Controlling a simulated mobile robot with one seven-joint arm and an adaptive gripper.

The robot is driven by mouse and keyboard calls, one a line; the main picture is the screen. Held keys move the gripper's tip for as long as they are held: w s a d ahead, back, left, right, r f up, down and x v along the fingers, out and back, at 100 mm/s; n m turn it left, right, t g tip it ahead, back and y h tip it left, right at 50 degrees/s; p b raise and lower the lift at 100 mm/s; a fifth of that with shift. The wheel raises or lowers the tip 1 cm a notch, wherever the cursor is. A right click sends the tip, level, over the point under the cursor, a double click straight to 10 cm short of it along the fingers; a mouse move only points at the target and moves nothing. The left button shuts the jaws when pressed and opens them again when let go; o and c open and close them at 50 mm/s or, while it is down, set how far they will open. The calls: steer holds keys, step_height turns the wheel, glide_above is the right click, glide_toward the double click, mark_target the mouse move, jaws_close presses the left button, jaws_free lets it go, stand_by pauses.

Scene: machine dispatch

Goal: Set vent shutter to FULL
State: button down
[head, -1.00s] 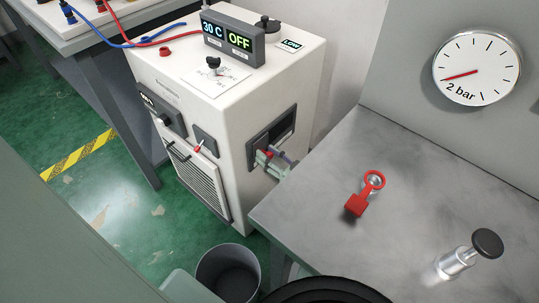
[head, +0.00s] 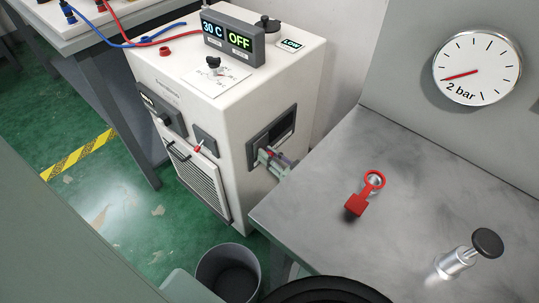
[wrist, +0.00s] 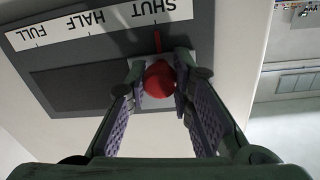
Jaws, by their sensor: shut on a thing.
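The vent shutter (wrist: 75,85) is a dark slotted panel with a red round knob (wrist: 159,80) on a pale slider plate. Its label strip (wrist: 95,20), upside down in the wrist view, reads SHUT, HALF and FULL. The knob's red pointer stands by SHUT. The panel (head: 285,125) is on the right side of the white machine in the head view. My gripper (wrist: 161,68) is shut on the red knob, one finger on each side. In the head view my gripper (head: 267,157) is at the panel's lower left and mostly covers the knob.
The white machine (head: 235,110) has a display (head: 233,42) reading 30 C and OFF on top. A bin (head: 228,272) stands below.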

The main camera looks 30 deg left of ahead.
steer(key=shift+w+f+b, duration=0.15)
steer(key=shift+w+b, duration=0.1)
steer(key=shift+b, duration=0.1)
steer(key=w+b, duration=0.4)
steer(key=w+d+b, duration=0.1)
steer(key=w+b, duration=0.7)
steer(key=shift+d+f, duration=0.15)
steer(key=shift+d, duration=0.25)
steer(key=shift+w+d+r, duration=0.15)
steer(key=shift+w+r, duration=0.2)
steer(key=shift+w, duration=0.2)
steer(key=c, duration=1.6)
jaws_free()
steer(key=shift+o, duration=1.2)
glide_toward(288, 126)
steer(key=d, duration=0.3)
steer(key=s+d, duration=0.1)
steer(key=d, duration=0.1)
steer(key=shift+s+d+r, duration=0.1)
steer(key=shift+s+d, duration=0.05)
steer(key=shift+d, duration=0.25)
